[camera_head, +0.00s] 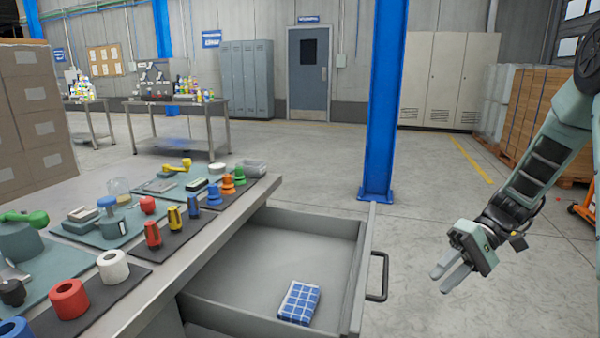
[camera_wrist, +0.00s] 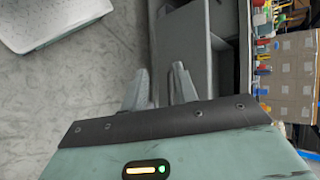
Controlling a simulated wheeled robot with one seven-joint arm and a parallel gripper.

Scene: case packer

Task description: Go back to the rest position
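My gripper (camera_head: 455,276) is to the right of the open drawer (camera_head: 364,262), apart from its handle (camera_head: 378,277), in the head view. Its two fingers are spread with a gap between them and nothing held. The fingertips also show in the wrist view (camera_wrist: 160,85), apart from each other beside the grey drawer. My arm reaches in from the right edge over open floor. A blue and white checked item (camera_head: 299,302) lies inside the drawer near its front right corner.
The workbench (camera_head: 185,268) at left carries red, white, yellow, blue, orange and green parts on dark mats. A blue column (camera_head: 386,110) stands behind the drawer. Pallets of boxes (camera_head: 538,112) stand at the right rear. The floor around my gripper is clear.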

